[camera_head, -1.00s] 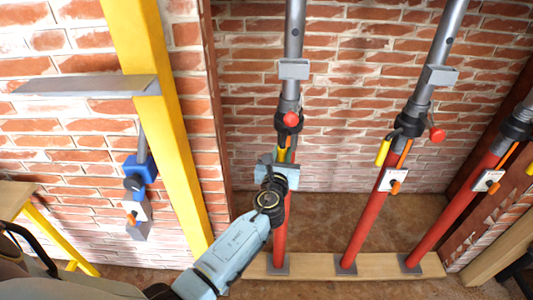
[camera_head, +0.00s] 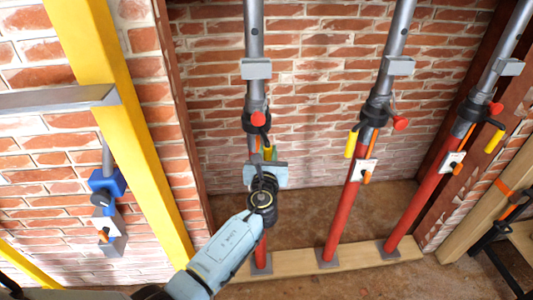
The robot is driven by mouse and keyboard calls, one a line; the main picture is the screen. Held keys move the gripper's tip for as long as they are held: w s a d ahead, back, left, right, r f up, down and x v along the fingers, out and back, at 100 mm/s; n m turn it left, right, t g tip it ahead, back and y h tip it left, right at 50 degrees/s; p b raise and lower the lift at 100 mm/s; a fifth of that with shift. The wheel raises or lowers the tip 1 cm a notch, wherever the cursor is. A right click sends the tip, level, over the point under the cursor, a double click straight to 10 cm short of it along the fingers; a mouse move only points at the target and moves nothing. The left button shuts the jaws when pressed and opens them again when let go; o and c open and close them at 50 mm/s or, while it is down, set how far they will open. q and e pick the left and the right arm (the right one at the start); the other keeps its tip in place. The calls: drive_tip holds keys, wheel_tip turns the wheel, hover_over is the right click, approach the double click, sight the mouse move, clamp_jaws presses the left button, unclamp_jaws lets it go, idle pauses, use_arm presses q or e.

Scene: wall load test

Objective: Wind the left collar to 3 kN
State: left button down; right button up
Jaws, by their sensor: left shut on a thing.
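The left prop stands upright, with a grey steel inner tube (camera_head: 254,35) and a red lower tube (camera_head: 262,245). Its black collar (camera_head: 256,124) sits at the joint, with a red knob (camera_head: 258,118) at the front. A yellow collar handle (camera_head: 268,153) hangs below it, partly hidden. My left gripper (camera_head: 266,168) is in front of the prop just below the collar, its jaws shut on the handle. The contact is partly covered by the gripper itself. The left prop's gauge cannot be made out behind my gripper. My right gripper is out of view.
Two more red props (camera_head: 345,205) (camera_head: 425,180) stand to the right, with yellow handles and white gauge plates (camera_head: 364,170). All stand on a timber sole plate (camera_head: 380,254). A yellow post (camera_head: 120,110) with a blue device (camera_head: 106,185) is at left. Brick wall lies behind.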

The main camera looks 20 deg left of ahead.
use_arm(q)
drive_tip(key=shift+d, duration=0.1)
drive_tip(key=c, duration=1.3)
unclamp_jaws()
drive_tip(key=shift+s, duration=0.1)
drive_tip(key=p+v, duration=0.1)
drive_tip(key=v, duration=1.2)
drive_tip(key=shift+s, duration=0.1)
